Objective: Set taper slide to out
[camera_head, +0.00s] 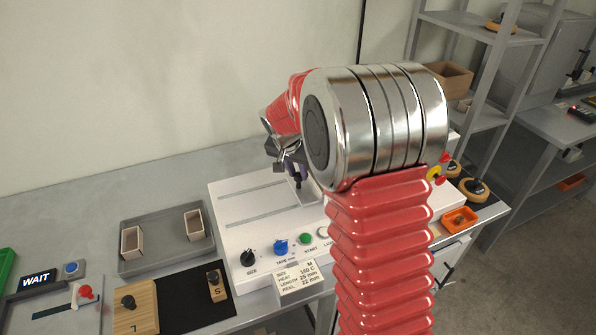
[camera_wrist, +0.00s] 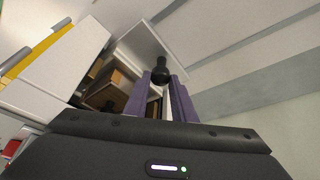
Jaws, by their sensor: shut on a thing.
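My gripper (camera_head: 292,165) is over the back part of the white machine (camera_head: 228,228), partly hidden by my arm. In the wrist view its two purple fingers (camera_wrist: 160,97) are shut on a black round-topped knob (camera_wrist: 160,72). The knob's stem (camera_head: 298,183) shows under the gripper in the head view. I take this knob for the taper slide's handle, but no label by it can be read. Two long grey slots run across the machine's white top, to the left of the gripper. The slide's end positions are hidden.
A grey tray (camera_head: 165,262) with two small boxes stands left. A WAIT display (camera_head: 37,279) and a red-knobbed lever (camera_head: 85,292) are at far left.

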